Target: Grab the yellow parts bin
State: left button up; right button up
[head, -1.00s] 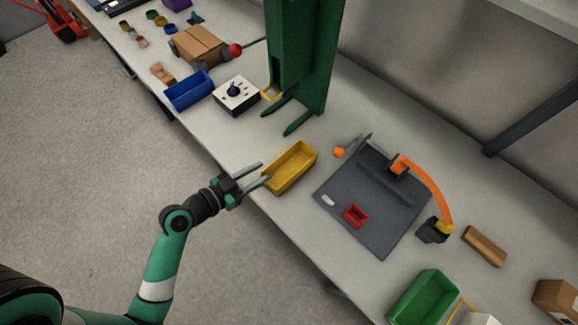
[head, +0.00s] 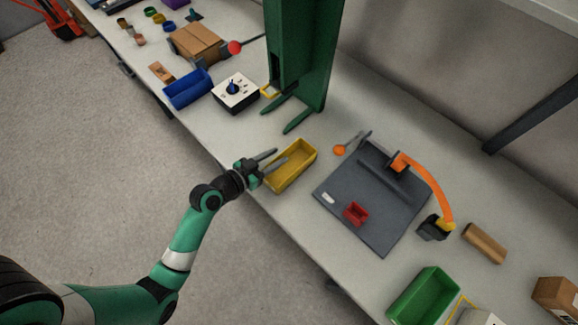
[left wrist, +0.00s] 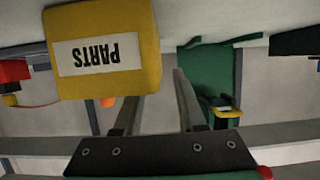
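The yellow parts bin (head: 296,175) sits near the front edge of the bench in the head view. In the left wrist view the yellow parts bin (left wrist: 145,25) is at upper left, its white PARTS label upside down. My left gripper (head: 281,154) is open, with its fingers over the near left end of the bin. In the left wrist view my left gripper (left wrist: 157,84) has a clear gap between its fingers. One finger lies close below the bin's label side; whether it touches is unclear. My right gripper is not in view.
A green column with prongs (head: 305,60) stands behind the bin. A dark grey board (head: 335,190) with a red tray (head: 355,213) lies to its right. A blue bin (head: 188,92) and a switch box (head: 236,97) lie to the left, a green bin (head: 425,297) at lower right.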

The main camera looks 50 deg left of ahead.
pick_arm(q)
jog(key=x, duration=0.2)
jog(key=shift+w, duration=0.3)
grip_shut()
dwell(1.1)
